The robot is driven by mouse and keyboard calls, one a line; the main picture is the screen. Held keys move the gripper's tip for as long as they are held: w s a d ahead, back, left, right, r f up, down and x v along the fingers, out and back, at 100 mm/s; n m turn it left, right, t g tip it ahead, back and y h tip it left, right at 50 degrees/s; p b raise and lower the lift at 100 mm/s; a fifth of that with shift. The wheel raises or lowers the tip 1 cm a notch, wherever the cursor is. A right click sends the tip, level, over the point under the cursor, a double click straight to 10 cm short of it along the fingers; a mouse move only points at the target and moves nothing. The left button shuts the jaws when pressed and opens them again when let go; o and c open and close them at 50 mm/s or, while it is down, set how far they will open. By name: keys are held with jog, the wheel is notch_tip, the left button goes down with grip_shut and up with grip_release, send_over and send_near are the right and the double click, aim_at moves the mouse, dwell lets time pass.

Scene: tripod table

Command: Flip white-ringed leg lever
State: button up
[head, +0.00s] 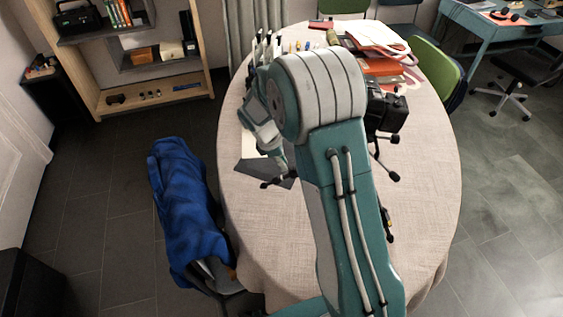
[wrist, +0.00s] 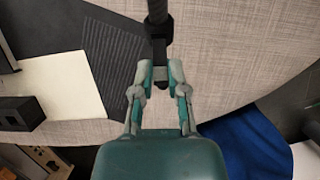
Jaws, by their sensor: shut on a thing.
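A black tripod lies on the round table, mostly behind my arm; its dark body (head: 388,112) and several leg ends show in the head view. In the wrist view a black tripod leg (wrist: 157,10) comes down from the top edge to a thicker joint (wrist: 157,28). My gripper (wrist: 160,70) is shut on a dark lever-like piece just below that joint. My gripper's fingertips are hard to make out in the head view. I cannot see a white ring on this leg, and the lever's angle is partly hidden by the fingers.
The round table (head: 300,240) has a pale cloth, clear at the front. A grey board and a white sheet (wrist: 60,85) lie left of my gripper. Books and folders (head: 375,50) are at the back. A chair with a blue cloth (head: 185,205) stands left.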

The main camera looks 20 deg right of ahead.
jog(key=shift+s+d+r, duration=0.2)
jog(key=shift+d+r, duration=0.25)
jog(key=shift+d, duration=0.1)
dwell(0.8)
jog(key=o, duration=0.5)
jog(key=shift+o, duration=0.2)
jog(key=w+a+r, duration=0.1)
jog(key=a+r, duration=0.2)
jog(key=r, duration=0.2)
jog(key=shift+a, duration=0.2)
dwell(0.7)
dwell(0.4)
